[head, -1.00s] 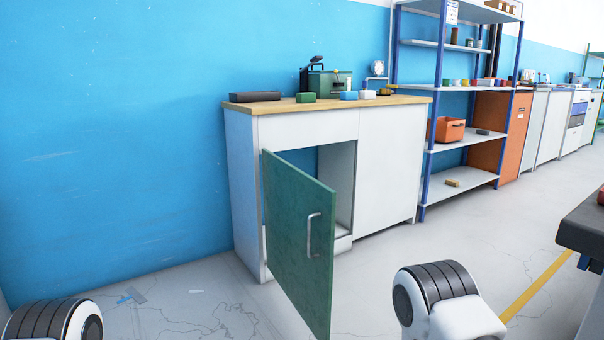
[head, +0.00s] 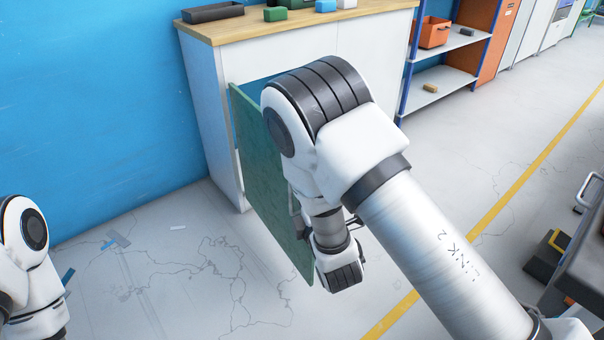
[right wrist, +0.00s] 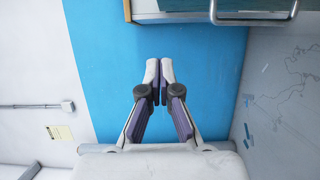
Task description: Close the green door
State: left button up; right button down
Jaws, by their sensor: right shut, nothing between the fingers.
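The green door (head: 262,165) of the white cabinet (head: 212,110) stands open, swung out towards me. My right arm covers much of its right part in the head view. My right gripper (right wrist: 160,82) is shut and empty in the right wrist view, pointing towards the blue wall. A metal bar handle (right wrist: 255,20) shows at the top of that view, apart from the fingertips. In the head view the right wrist is close to the door's outer edge; whether it touches cannot be told. My left gripper is out of view.
The wooden worktop (head: 235,28) carries a dark tray and small boxes. A blue-framed shelf (head: 447,75) stands right of the cabinet. A dark bench (head: 590,250) is at the right edge.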

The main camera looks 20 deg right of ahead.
jog(key=w+d+b, duration=0.2)
jog(key=w+d, duration=0.2)
jog(key=w, duration=0.5)
jog(key=shift+w, duration=0.1)
